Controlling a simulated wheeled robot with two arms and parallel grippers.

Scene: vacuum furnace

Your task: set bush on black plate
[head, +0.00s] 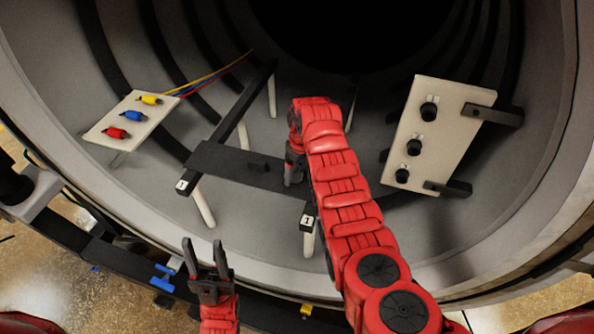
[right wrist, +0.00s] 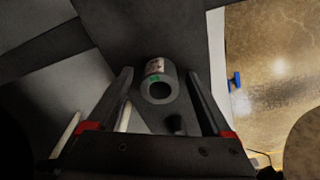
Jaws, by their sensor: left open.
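The bush (right wrist: 160,82) is a grey hollow cylinder with a pale label and a green mark. It shows in the right wrist view, its hole facing the camera. My right gripper (right wrist: 161,72) is open, its fingers either side of the bush with gaps between. In the head view my right gripper (head: 294,172) points down at the plate's right end; I cannot tell whether the bush rests on the plate. My left gripper (head: 207,262) is open and empty near the furnace's front edge.
A white panel (head: 130,125) with yellow, blue and red connectors stands at the left. A tilted white panel (head: 435,135) with black knobs stands at the right. Black rails (head: 240,115) run beside the plate. The round furnace wall (head: 530,180) curves around everything.

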